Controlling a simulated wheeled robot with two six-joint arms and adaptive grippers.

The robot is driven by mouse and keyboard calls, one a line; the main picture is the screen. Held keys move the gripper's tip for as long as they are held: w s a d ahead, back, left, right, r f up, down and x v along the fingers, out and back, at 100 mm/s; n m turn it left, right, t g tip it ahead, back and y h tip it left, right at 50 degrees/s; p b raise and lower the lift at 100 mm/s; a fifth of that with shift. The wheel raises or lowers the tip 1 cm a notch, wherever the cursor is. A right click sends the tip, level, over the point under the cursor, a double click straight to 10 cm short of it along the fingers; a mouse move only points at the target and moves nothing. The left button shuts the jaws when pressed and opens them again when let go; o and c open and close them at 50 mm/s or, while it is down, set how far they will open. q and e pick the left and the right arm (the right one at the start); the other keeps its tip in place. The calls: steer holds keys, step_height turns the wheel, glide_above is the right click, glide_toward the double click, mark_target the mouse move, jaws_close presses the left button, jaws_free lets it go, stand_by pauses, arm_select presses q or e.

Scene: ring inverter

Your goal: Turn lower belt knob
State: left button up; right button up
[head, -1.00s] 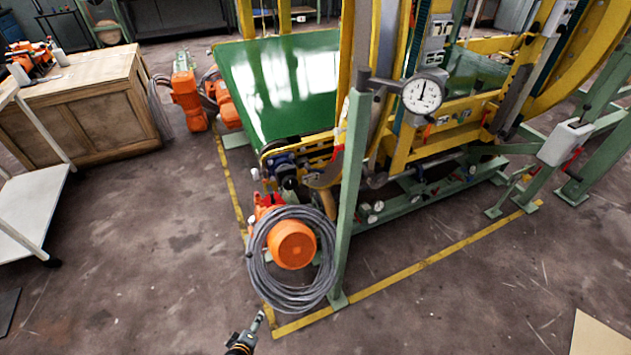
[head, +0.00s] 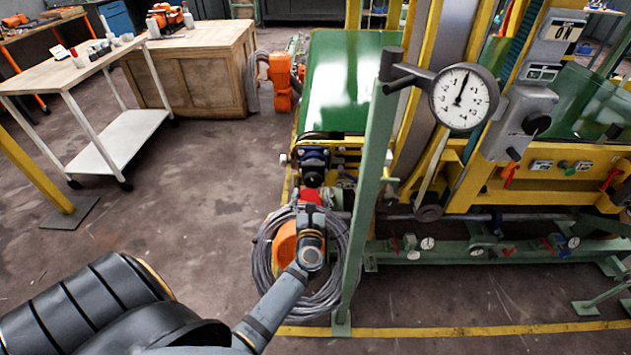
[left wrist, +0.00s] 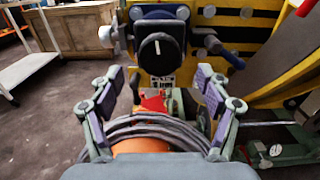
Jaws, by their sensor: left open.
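The lower belt knob is a black round knob with a short white upright mark. It shows in the left wrist view (left wrist: 157,47) at the top centre, on the yellow machine frame. In the head view the small dark knob (head: 313,174) sits at the front corner of the green belt (head: 345,85). My left gripper (left wrist: 158,76) is open, with its two fingers spread apart below and either side of the knob, and nothing between them touches it. In the head view the gripper (head: 311,245) covers part of an orange motor. My right gripper is not in view.
A coil of grey cable (head: 268,255) hangs around the orange motor (head: 283,245), just below my gripper. A green post (head: 365,200) with a dial gauge (head: 464,97) stands close on the right. A white trolley (head: 110,150) is at the left; floor between is clear.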

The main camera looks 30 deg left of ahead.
mark_target(313, 183)
arm_select(q)
steer(key=x, duration=0.6)
steer(key=shift+f, duration=0.1)
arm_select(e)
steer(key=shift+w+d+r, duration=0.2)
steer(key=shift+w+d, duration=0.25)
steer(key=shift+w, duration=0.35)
arm_select(q)
steer(key=c, duration=1.2)
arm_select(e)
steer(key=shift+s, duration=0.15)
arm_select(q)
steer(key=shift+m, duration=0.4)
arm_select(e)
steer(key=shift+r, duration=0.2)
